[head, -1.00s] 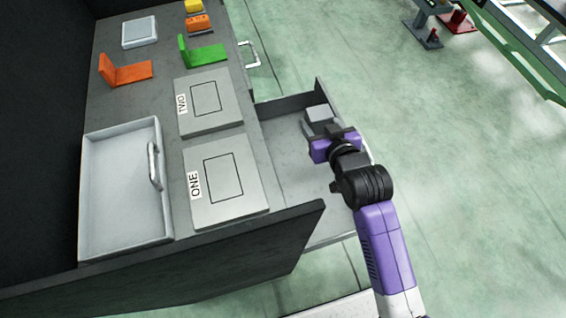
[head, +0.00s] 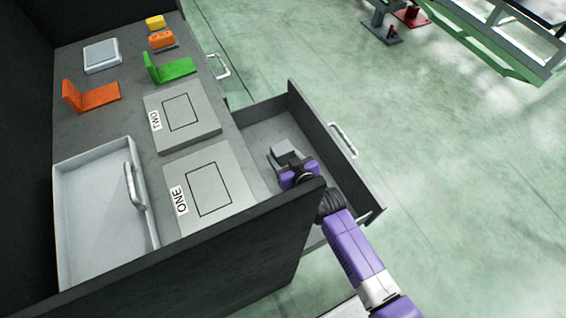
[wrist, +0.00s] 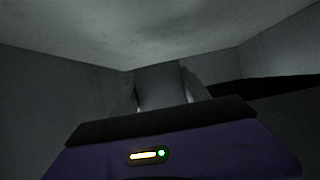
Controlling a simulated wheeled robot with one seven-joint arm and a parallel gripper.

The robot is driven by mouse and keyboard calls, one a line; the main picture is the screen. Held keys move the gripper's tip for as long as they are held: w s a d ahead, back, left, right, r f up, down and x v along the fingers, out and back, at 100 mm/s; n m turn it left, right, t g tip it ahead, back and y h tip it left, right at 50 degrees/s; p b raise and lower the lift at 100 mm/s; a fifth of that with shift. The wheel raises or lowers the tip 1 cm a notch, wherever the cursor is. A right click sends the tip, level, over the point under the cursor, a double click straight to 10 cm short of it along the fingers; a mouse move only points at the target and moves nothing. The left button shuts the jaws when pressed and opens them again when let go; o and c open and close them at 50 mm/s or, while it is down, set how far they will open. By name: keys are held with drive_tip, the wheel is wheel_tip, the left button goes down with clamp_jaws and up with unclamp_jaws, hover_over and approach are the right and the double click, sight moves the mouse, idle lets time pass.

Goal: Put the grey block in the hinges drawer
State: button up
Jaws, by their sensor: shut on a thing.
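The grey block (head: 285,147) is in my gripper (head: 285,162), inside the outline of the open drawer (head: 262,132). In the wrist view the block (wrist: 161,86) sits between the two fingers, and dark drawer walls surround it. My gripper is shut on the block. It is low in the drawer; I cannot tell whether the block touches the drawer floor. No label saying hinges is readable on the drawer. My purple arm reaches over the drawer's near end and hides part of it.
The bench top holds plates marked ONE (head: 209,190) and TWO (head: 181,113), a grey tray (head: 72,211), an orange bracket (head: 91,98) and a green bracket (head: 168,69). A dark panel (head: 240,245) stands beside the drawer's near end.

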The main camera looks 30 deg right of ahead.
sight(283, 163)
drive_tip(key=shift+f+b, duration=0.35)
drive_tip(key=shift+f, duration=1.5)
drive_tip(key=shift+f, duration=0.15)
drive_tip(key=o, duration=1.5)
drive_tip(key=shift+s+r, duration=0.1)
drive_tip(key=shift+r, duration=0.1)
drive_tip(key=v, duration=0.7)
drive_tip(key=shift+s+p, duration=0.15)
drive_tip(key=shift+p, duration=0.2)
